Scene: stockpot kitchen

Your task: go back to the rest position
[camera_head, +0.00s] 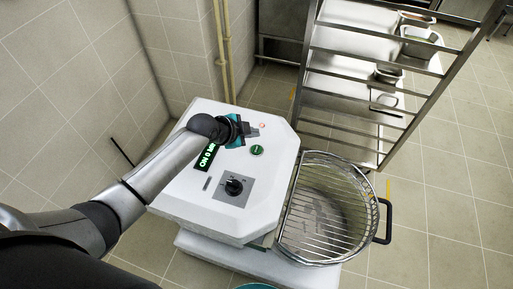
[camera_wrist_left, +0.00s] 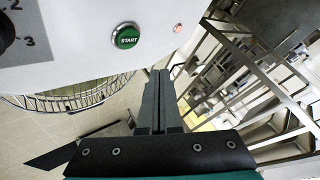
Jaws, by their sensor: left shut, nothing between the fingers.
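My left gripper (camera_head: 253,130) is above the white control panel of a machine (camera_head: 264,187) in the head view, close to the round green button (camera_head: 257,150). In the left wrist view its two dark fingers (camera_wrist_left: 160,75) lie together, shut, with nothing between them. The green START button (camera_wrist_left: 125,37) shows up and left of the fingertips there, apart from them. My right gripper is in neither view.
A round wire guard (camera_head: 330,205) over a metal bowl with a black handle (camera_head: 385,221) sits at the machine's right side. A metal rack (camera_head: 350,75) with trays stands behind. A tiled wall (camera_head: 60,75) is at left. Tiled floor (camera_head: 440,200) is clear at right.

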